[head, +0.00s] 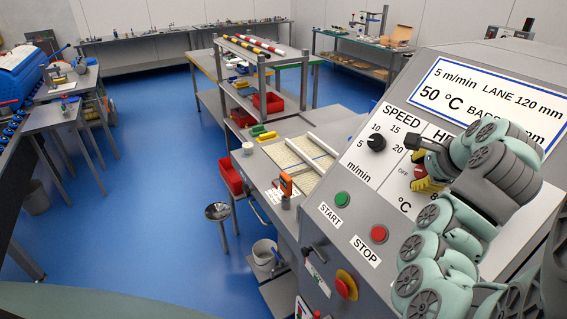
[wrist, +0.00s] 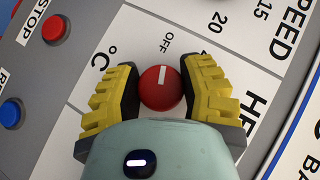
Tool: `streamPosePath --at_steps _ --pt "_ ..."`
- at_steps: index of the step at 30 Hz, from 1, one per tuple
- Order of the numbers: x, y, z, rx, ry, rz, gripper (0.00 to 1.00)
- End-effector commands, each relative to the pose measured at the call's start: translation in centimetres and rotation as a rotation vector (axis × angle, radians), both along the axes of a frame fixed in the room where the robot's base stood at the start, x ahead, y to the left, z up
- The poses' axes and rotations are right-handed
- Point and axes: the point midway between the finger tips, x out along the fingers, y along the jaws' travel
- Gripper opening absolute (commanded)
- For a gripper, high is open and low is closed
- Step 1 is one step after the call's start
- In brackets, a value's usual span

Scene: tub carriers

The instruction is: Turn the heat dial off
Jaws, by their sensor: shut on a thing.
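The red heat dial (wrist: 160,90) sits on the white control panel in the wrist view, with a short white mark on its face. The mark points up the picture, roughly toward the printed OFF label (wrist: 168,42). My gripper (wrist: 161,98) has its yellow fingers on either side of the dial and is shut on it. In the head view my gripper (head: 425,178) is at the sloped panel and hides most of the dial and part of its scale.
The black speed knob (head: 376,142) is left of my gripper in the head view. Below are the green start button (head: 342,200), the red stop button (head: 379,233) and a red emergency button (head: 346,284) on yellow. A printed sign (head: 470,85) is above.

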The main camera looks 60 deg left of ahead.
Motion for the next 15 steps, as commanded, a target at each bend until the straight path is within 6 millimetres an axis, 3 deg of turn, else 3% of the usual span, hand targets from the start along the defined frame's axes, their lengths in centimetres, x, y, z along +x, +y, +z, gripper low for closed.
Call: streamPosePath --at_steps 7,8,15 --pt "0.11 -0.16 -0.15 -0.004 -0.001 -0.005 0.06" --pt "0.11 -0.15 -0.16 -0.004 -0.001 -0.005 0.45" --pt "0.07 -0.08 -0.09 -0.002 -0.001 -0.004 0.7"
